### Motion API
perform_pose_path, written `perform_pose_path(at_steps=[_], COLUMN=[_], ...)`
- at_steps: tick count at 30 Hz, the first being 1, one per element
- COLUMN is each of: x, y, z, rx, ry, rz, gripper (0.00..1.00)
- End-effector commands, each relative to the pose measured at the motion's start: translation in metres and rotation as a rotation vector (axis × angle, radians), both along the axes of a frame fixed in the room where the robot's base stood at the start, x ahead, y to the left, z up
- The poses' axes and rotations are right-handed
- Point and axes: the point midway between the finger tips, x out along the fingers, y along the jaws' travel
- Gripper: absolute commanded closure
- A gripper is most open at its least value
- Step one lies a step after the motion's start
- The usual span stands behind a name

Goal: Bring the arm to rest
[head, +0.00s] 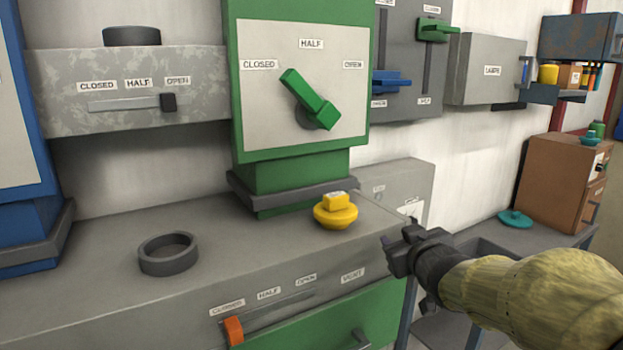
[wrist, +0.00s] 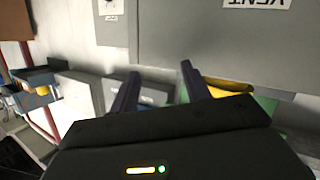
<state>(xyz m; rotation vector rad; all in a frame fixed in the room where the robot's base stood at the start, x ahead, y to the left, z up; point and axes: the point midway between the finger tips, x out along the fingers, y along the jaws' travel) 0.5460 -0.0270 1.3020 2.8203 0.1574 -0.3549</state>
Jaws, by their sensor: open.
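My gripper (head: 392,254) is in the lower right of the head view, at the end of my arm, which reaches in from the right edge. It is in front of the grey bench's right end, to the right of the yellow knob (head: 335,212), and apart from it in the picture. In the wrist view the two fingers of my gripper (wrist: 160,82) are spread, with nothing between them. A yellow thing (wrist: 228,88) shows behind the right finger.
A dark ring (head: 168,254) lies on the bench. An orange slider (head: 233,331) sits on its front. A brown cabinet (head: 555,185) stands at the right.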

Motion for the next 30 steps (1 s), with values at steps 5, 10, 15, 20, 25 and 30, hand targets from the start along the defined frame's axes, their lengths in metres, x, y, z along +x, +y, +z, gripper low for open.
perform_pose_path(at_steps=[5, 10, 15, 20, 25, 30], x=[-0.04, -0.104, -0.173, -0.2, -0.2, -0.199], y=[-0.003, 0.006, 0.021, 0.028, 0.028, 0.028], z=[-0.099, -0.179, -0.229, -0.243, -0.243, -0.242], rx=[0.06, 0.11, 0.152, 0.17, 0.171, 0.171], ry=[0.34, 0.682, 0.976, 1.083, 1.084, 1.082], rz=[-0.131, -0.219, -0.268, -0.282, -0.283, -0.283], gripper=[0.53, 0.53, 0.53, 0.53, 0.53, 0.53])
